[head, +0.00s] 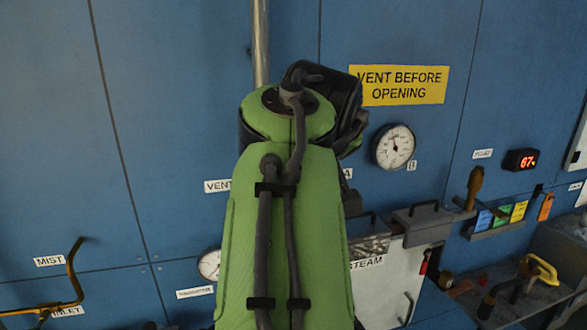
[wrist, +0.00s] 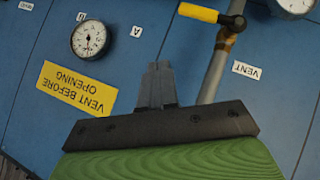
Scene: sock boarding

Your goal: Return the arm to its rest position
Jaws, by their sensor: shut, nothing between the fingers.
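My gripper (wrist: 157,72) shows in the wrist view with its two grey fingers together and nothing between them. It points toward the blue panel (wrist: 40,40), between the yellow warning sign (wrist: 76,88) and a grey pipe (wrist: 214,80). I cannot tell its exact distance from the panel. In the head view my green arm is raised in the middle, in front of the panel (head: 190,100), and the fingers cannot be made out there.
A metal pipe (head: 260,40) runs down behind my arm. A yellow-handled valve (wrist: 198,13) sits near the gripper in the wrist view. A gauge (head: 395,147), a grey-handled box (head: 422,222) and a cluttered shelf (head: 490,285) stand on the right. A bent brass pipe (head: 74,275) is at lower left.

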